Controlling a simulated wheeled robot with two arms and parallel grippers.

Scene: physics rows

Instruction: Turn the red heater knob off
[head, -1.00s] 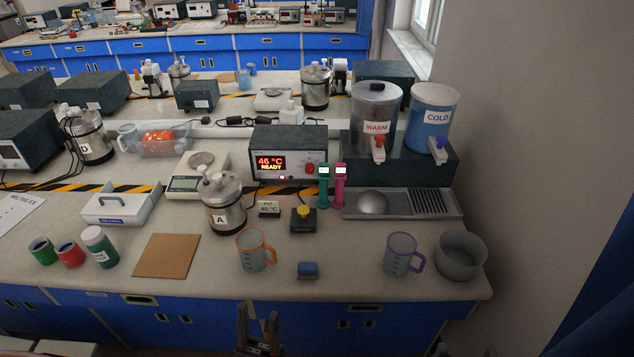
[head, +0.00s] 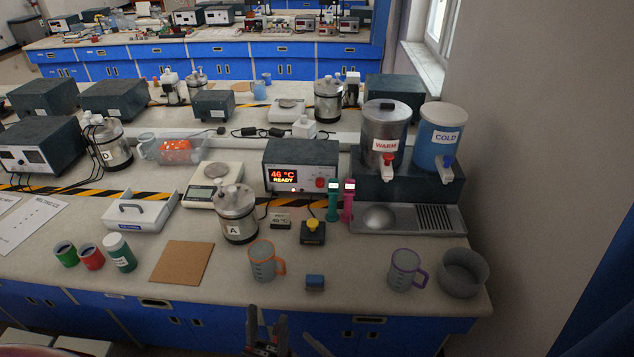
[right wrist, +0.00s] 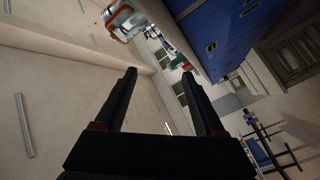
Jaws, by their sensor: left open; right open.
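The red heater knob (head: 320,183) sits on the front right of the dark heater box (head: 300,153). The box's display (head: 283,176) reads 46 °C READY in orange and red. The knob's turned position is too small to tell.
A jar labelled A (head: 237,215) stands left in front of the heater. Teal (head: 333,202) and pink (head: 348,203) holders stand just right of the knob.

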